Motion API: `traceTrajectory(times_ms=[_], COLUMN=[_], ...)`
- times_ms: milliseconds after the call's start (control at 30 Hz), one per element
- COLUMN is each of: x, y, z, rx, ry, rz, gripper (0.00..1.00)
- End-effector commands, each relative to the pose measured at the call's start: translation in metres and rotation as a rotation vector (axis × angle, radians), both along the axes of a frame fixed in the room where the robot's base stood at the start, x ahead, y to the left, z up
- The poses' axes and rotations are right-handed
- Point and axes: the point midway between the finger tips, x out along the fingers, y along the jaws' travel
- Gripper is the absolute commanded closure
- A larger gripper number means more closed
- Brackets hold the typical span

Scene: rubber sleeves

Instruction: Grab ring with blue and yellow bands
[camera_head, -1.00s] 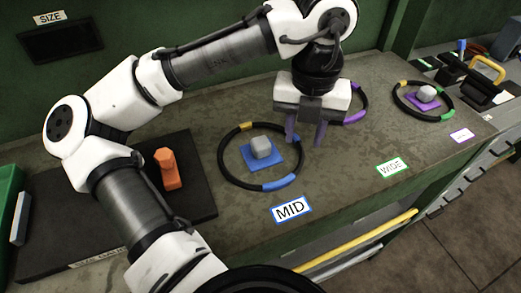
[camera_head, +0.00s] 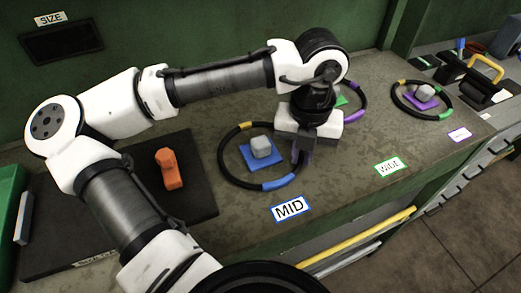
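The black ring with a blue and a yellow band (camera_head: 281,184) lies on the bench behind the MID label. It surrounds a blue square base (camera_head: 252,162) with a grey block (camera_head: 261,146) on it. The yellow band is at its far side, the blue band at its near side. My gripper (camera_head: 301,157) points down at the ring's right side, fingers low at the rim. The fingers overlap in this view, so their gap and any contact with the ring are unclear. The gripper hides part of the ring's right side.
A ring with a purple band (camera_head: 355,116) lies behind my gripper, partly hidden. Another ring with yellow and green bands (camera_head: 446,115) lies far right around a purple base. An orange piece (camera_head: 169,170) stands on a dark mat (camera_head: 196,200) at left. MID (camera_head: 290,207) and WIDE (camera_head: 390,167) labels lie in front.

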Motion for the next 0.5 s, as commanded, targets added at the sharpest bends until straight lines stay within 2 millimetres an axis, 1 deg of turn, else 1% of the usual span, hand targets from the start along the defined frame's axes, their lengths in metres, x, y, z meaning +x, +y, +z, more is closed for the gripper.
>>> traceTrajectory(times_ms=[33, 67, 500], x=[0.0000, 0.0001, 0.0003], y=[0.0000, 0.0000, -0.0003], z=[0.0001, 0.0002, 0.0033], rx=[0.000, 0.000, 0.000], ry=[0.000, 0.000, -0.001], rz=[0.000, 0.000, 0.000], gripper=[0.96, 1.00, 1.00])
